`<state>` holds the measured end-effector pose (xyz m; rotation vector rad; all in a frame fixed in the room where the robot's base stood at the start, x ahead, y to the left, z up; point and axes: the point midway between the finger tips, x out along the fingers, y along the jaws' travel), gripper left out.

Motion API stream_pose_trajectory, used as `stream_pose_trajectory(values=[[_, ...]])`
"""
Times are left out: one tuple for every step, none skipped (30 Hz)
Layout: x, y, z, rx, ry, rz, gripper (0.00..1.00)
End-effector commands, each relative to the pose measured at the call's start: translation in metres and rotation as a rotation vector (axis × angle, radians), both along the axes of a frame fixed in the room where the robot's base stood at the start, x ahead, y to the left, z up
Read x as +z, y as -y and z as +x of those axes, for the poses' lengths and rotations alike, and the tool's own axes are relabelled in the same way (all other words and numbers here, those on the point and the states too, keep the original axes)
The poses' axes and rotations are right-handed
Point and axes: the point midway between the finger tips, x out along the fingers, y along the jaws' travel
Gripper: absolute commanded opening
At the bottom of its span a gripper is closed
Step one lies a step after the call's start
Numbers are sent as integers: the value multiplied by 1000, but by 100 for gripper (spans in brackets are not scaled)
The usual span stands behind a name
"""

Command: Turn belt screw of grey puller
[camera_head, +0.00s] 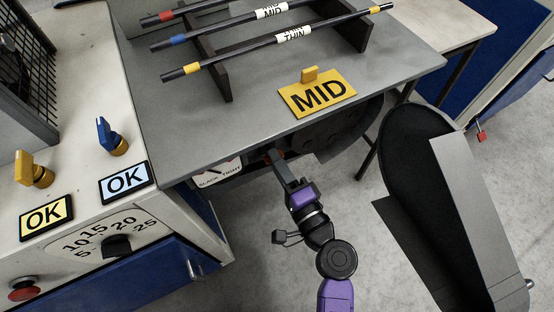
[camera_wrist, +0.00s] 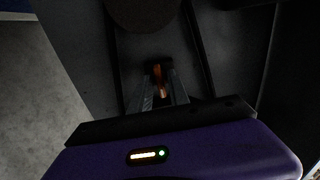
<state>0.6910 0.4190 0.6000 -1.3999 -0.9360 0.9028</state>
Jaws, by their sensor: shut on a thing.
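My gripper (camera_head: 275,158) reaches under the front edge of the grey table-like top (camera_head: 390,80) in the head view. Its fingers are shut on a small orange-brown part, likely the belt screw (camera_wrist: 157,72), seen between the fingertips in the wrist view. The screw is mostly hidden by the fingers and shadow. A white dial plate marked SLACK and TIGHT (camera_head: 222,175) sits just left of the fingers, under the same edge. Its upper part is hidden by the top, and I cannot read a pointer clearly.
A yellow MID sign (camera_head: 318,94) and a rack of rods (camera_head: 262,38) are on the grey top. A white cabinet (camera_head: 90,150) with OK signs and a dial stands left. A black and grey curved part (camera_head: 420,150) is close on the right. Floor is clear between.

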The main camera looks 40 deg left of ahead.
Motion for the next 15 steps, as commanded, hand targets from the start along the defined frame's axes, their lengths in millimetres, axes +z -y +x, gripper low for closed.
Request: stream_pose_trajectory(values=[[-1, 1, 0, 0, -13, 3, 0], [-1, 1, 0, 0, -18, 5, 0], [-1, 1, 0, 0, -24, 8, 0], [-1, 1, 0, 0, -28, 9, 0], [-1, 1, 0, 0, -30, 10, 0], [-1, 1, 0, 0, -33, 12, 0], [-1, 1, 0, 0, -35, 12, 0], [-1, 1, 0, 0, -36, 13, 0], [-1, 1, 0, 0, -36, 13, 0], [-1, 1, 0, 0, -36, 13, 0], [-1, 1, 0, 0, -36, 13, 0], [-1, 1, 0, 0, -36, 13, 0], [-2, 1, 0, -1, -36, 13, 0], [-2, 1, 0, -1, -36, 13, 0], [-2, 1, 0, -1, -36, 13, 0]])
